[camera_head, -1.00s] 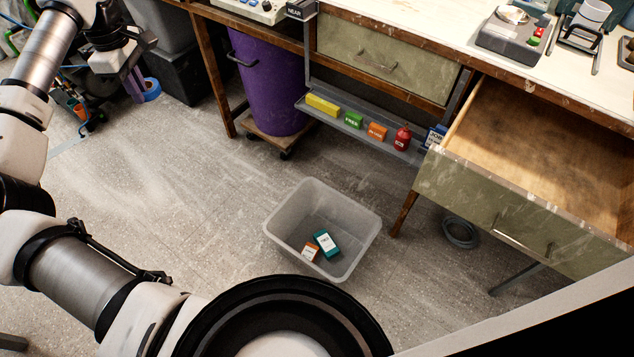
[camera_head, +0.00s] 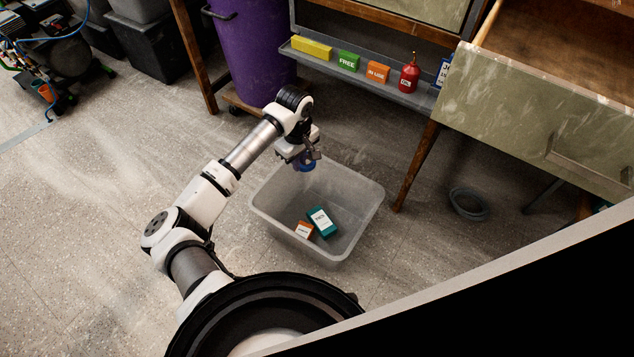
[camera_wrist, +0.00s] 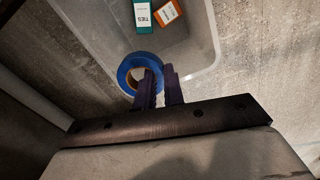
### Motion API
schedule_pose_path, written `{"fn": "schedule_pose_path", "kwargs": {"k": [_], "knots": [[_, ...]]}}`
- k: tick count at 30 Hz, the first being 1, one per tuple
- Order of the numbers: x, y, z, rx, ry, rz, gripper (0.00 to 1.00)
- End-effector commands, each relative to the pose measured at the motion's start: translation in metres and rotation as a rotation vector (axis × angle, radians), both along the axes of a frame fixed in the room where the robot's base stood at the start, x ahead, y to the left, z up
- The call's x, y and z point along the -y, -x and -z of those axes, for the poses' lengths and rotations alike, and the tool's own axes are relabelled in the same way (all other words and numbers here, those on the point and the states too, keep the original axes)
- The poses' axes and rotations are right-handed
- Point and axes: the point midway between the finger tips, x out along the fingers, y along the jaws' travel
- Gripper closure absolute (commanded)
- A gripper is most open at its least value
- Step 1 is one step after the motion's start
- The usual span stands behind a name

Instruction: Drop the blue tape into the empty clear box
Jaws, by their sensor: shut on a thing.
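A roll of blue tape (camera_head: 304,164) is held in my gripper (camera_head: 309,157), over the back left part of the clear box (camera_head: 351,252) on the floor. In the wrist view my gripper (camera_wrist: 160,84) is shut on one side of the ring of blue tape (camera_wrist: 126,73), with the clear box (camera_wrist: 205,28) beyond it. The box is not empty: a teal carton (camera_head: 322,222) and a small orange carton (camera_head: 304,230) lie in it. They also show in the wrist view, the teal carton (camera_wrist: 143,16) left of the orange one (camera_wrist: 167,12).
A purple bin (camera_head: 252,50) stands behind the box. A grey shelf (camera_head: 345,73) with several small items is at the back. An open drawer (camera_head: 540,130) juts out at the right, and a grey coil (camera_head: 468,204) lies below it.

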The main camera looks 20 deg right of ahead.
Motion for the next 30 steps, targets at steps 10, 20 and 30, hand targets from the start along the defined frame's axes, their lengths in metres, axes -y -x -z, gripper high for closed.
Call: {"fn": "schedule_pose_path", "kwargs": {"k": [10, 20, 30], "knots": [[0.043, 0.029, 0.048, 0.0, 0.0, 0.096, 1.0], [0.042, 0.029, 0.086, -0.001, 0.001, 0.095, 1.0], [0.041, 0.029, 0.102, 0.001, -0.001, 0.095, 1.0]]}}
